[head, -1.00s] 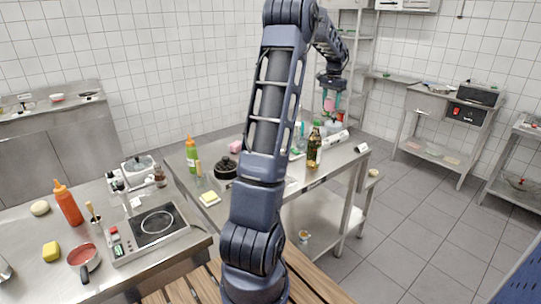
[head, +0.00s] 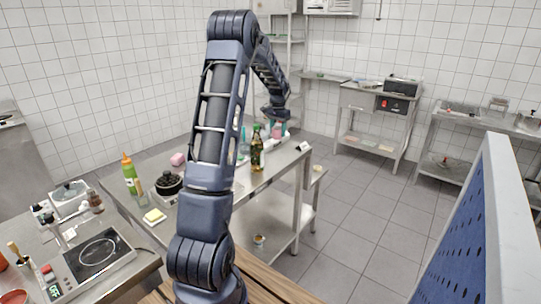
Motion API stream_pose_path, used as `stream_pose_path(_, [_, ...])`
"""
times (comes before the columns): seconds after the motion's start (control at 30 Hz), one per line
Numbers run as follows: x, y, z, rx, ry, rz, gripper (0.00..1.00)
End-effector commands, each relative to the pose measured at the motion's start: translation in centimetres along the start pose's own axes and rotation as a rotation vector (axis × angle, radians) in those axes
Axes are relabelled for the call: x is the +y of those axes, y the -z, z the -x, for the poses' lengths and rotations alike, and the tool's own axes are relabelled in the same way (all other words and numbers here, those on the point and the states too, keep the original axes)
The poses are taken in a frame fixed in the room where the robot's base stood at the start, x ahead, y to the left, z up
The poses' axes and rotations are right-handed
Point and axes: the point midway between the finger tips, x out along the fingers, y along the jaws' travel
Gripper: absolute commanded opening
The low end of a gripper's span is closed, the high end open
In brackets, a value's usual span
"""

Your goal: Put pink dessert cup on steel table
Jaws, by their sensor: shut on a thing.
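My gripper (head: 276,120) is at the end of my arm, over the far end of the steel table (head: 292,156) in the middle. It is shut on the pink dessert cup (head: 277,131), which shows small and pink just below the gripper. The cup is low, near the items at the table's far end. I cannot tell whether it touches the table top.
A dark green bottle (head: 257,152) stands just left of the cup. A green squeeze bottle (head: 130,175), a black pot (head: 169,183) and a yellow sponge (head: 154,216) are on the table. A blue perforated panel (head: 480,235) rises at the right.

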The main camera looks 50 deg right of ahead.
Motion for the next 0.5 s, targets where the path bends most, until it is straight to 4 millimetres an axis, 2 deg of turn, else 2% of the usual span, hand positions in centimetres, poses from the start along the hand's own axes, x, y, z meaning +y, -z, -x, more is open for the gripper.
stream_pose_path(0.1, [0.0, -0.1, -2.8, -0.003, -0.001, 0.001, 0.26])
stream_pose_path(0.3, [0.0, -0.1, -6.7, -0.003, -0.001, 0.001, 0.26])
stream_pose_path(0.5, [0.0, 0.0, -8.4, 0.000, 0.000, 0.001, 0.26])
